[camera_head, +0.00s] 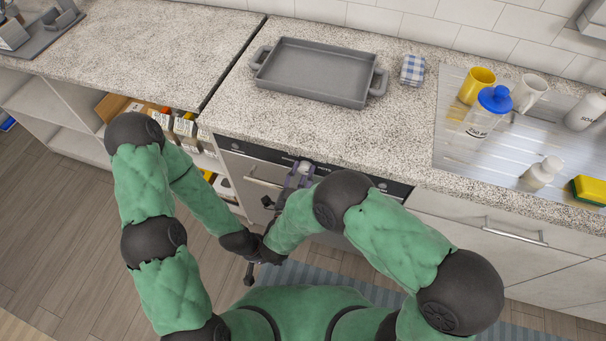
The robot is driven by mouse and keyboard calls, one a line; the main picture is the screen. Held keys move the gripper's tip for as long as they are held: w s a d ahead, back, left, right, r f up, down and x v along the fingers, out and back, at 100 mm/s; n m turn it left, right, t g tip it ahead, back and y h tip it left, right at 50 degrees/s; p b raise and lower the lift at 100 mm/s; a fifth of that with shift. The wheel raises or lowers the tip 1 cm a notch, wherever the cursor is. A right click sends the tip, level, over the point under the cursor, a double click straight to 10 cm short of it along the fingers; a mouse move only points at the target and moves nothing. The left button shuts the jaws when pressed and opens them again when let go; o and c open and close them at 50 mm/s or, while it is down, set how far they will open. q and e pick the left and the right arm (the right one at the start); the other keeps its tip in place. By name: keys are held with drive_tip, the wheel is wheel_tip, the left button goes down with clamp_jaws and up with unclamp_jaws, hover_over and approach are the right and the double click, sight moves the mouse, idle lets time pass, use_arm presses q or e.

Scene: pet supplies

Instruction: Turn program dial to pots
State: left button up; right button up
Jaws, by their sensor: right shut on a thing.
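The black control panel (352,178) runs along the top of the appliance front, just under the counter edge. A pale round dial (305,167) sits on it near the middle. My right gripper (302,174) is at the panel, shut on the dial; its fingers partly cover the dial. Pointer and program marks are too small to read. My left arm comes in from the left and bends down, its wrist close to my right wrist in front of the appliance. The left gripper's fingers cannot be made out clearly there.
A grey roasting tray (315,71) and a checked cloth (412,69) lie on the counter above. An open shelf with boxes is at left.

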drive_tip(key=shift+s+f+m, duration=0.15)
drive_tip(key=shift+f+m, duration=0.2)
drive_tip(key=shift+m, duration=0.15)
drive_tip(key=o, duration=1)
drive_tip(key=shift+o, duration=0.7)
drive_tip(key=shift+a, duration=0.1)
drive_tip(key=shift+r, duration=0.15)
drive_tip(key=shift+a, duration=0.1)
drive_tip(key=v, duration=0.7)
drive_tip(key=shift+s, duration=0.15)
